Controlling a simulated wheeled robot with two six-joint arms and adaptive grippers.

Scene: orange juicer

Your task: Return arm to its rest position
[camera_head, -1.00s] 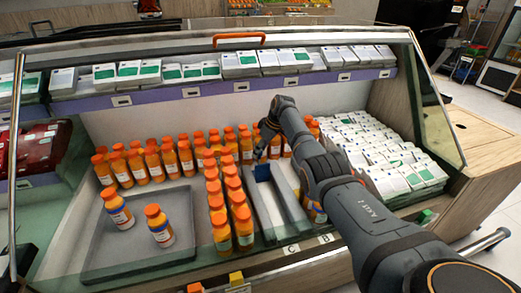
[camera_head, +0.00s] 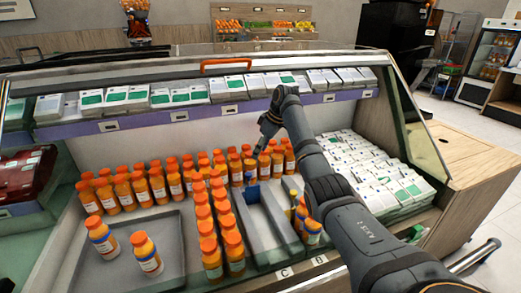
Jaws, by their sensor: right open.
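My right arm comes in from the lower right and reaches over the display case. My right gripper (camera_head: 268,128) hangs at its end, above the back rows of orange juice bottles (camera_head: 220,170). It is open and I see nothing held in it. My left gripper is not in view. Two bottles, one of them here (camera_head: 148,254), stand on a dark grey tray (camera_head: 172,232) at the left. Part of the bottles behind the gripper and arm is hidden.
A grey divider channel (camera_head: 262,222) stands right of the bottle columns. White cartons (camera_head: 375,170) fill the right side. A shelf of boxes (camera_head: 180,97) runs along the back. The glass case has an orange handle (camera_head: 227,66) on top.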

